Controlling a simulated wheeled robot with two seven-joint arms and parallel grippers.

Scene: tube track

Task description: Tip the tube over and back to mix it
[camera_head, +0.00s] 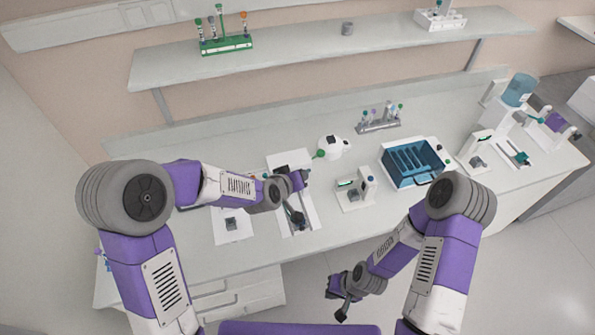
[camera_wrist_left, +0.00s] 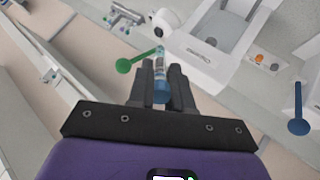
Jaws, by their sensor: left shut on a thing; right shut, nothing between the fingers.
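The tube (camera_wrist_left: 160,64) shows in the left wrist view as a slim clear tube with a label and a blue end (camera_wrist_left: 161,95) close to the jaws. My left gripper (camera_wrist_left: 163,86) is shut on it near the blue end. In the head view my left gripper (camera_head: 300,180) is above the bench; I cannot make out the tube there. My right gripper (camera_head: 340,300) is shut and empty, low in front of the bench, away from the tube.
A green round-ended rod (camera_wrist_left: 124,65) appears beside the tube. A white round device (camera_head: 331,147), a grey tube rack (camera_head: 378,125) and a blue tray (camera_head: 411,164) stand on the bench. A green rack (camera_head: 226,44) is on the shelf.

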